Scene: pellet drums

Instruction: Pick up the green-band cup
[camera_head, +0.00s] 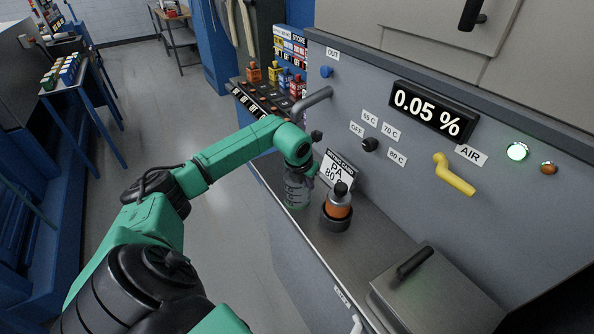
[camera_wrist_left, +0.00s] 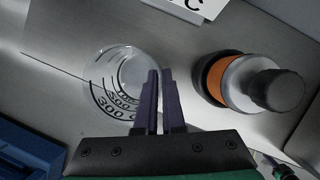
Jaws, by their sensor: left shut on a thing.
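A clear cup (camera_head: 296,192) with dark markings stands on the grey ledge, with a greenish tint near its base in the head view. In the left wrist view the cup (camera_wrist_left: 108,78) is seen from above, with its printed scale facing me. My left gripper (camera_head: 306,172) is at the cup's right side. In the left wrist view its two dark fingers (camera_wrist_left: 160,80) are nearly together at the cup's near right wall, shut on it. The cup looks upright; I cannot tell whether it is clear of the ledge. My right gripper is out of view.
An orange-banded bottle with a black top (camera_head: 338,203) stands in a dark holder just right of the cup. A white label card (camera_head: 337,172) is behind. A metal lidded box (camera_head: 437,290) sits nearer on the ledge, and a grey spout (camera_head: 314,100) projects beyond the cup.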

